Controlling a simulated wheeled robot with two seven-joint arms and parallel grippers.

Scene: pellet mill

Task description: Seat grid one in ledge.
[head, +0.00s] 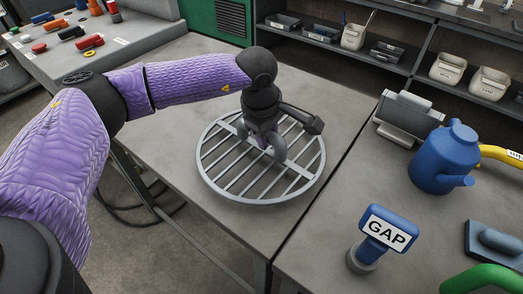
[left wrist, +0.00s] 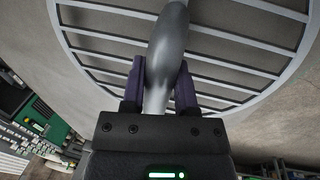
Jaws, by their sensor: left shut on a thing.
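The grid (head: 258,201), a round light-grey grate with parallel bars, is over the grey table on the left side of the head view. It looks about level; I cannot tell if it touches the tabletop. My left gripper (head: 268,147) points down at the grid's middle and is shut on its grey handle. In the left wrist view the dark fingers (left wrist: 160,85) stand on both sides of the handle (left wrist: 167,45), with the grid bars (left wrist: 215,68) beyond. I cannot pick out the ledge in either view. My right gripper is not in view.
A seam separates this table from the right one, which holds a blue GAP-labelled block (head: 388,231), a blue can (head: 444,160) and a grey device (head: 403,119). Shelves with trays (head: 354,37) stand behind. Bare tabletop (head: 335,95) lies behind the grid.

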